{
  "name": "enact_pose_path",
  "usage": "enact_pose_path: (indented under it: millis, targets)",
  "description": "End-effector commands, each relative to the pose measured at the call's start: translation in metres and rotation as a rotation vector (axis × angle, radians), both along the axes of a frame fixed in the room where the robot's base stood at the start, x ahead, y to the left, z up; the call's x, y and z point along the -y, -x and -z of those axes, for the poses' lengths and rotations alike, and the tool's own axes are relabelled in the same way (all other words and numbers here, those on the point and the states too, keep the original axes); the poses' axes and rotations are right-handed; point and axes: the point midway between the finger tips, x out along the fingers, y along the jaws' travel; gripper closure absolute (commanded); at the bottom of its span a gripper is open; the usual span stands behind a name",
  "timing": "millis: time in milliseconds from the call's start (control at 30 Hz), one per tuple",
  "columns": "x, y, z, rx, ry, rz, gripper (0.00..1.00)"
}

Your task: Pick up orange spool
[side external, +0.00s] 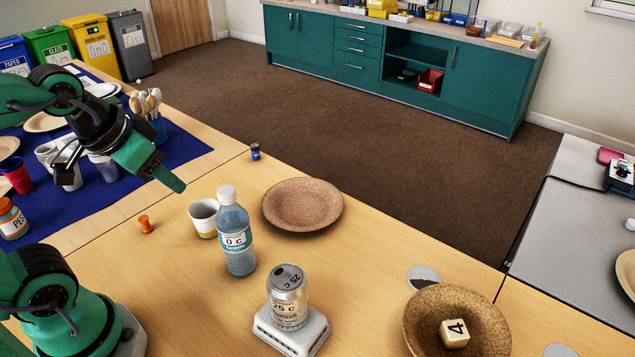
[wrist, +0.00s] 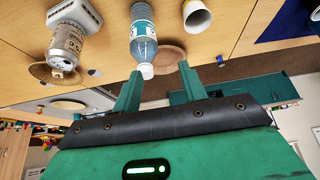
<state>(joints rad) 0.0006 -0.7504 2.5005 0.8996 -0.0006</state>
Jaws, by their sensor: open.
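The orange spool (side external: 146,223) stands on the bare wooden table in the side external view, left of the white cup (side external: 204,218). I cannot make the spool out in the wrist view. My gripper (side external: 176,183) is in the air, above and slightly right of the spool in the side external view, and apart from it. In the wrist view its two green fingers (wrist: 158,88) are spread wide with nothing held between them.
A water bottle (side external: 236,235) stands beside the cup. A can (side external: 288,298) stands on a white block (side external: 262,324). A brown plate (side external: 303,190) and a small blue object (side external: 255,151) lie behind. A bowl (side external: 418,322) holds a numbered cube (side external: 455,333). Cups crowd the blue cloth (side external: 183,152).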

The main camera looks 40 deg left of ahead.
Motion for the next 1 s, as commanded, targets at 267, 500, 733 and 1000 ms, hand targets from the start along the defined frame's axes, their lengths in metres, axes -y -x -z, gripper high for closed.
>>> enact_pose_path:
  millis: [267,500,733,1000]
  targets:
    - [-0.003,-0.002,0.001,-0.008,-0.002,-0.009,0.58]
    - [-0.022,-0.014,0.012,-0.063,-0.013,-0.063,0.58]
    - [-0.060,-0.029,0.035,-0.157,-0.017,-0.153,0.58]
    - [-0.113,-0.037,0.070,-0.271,0.001,-0.262,0.58]
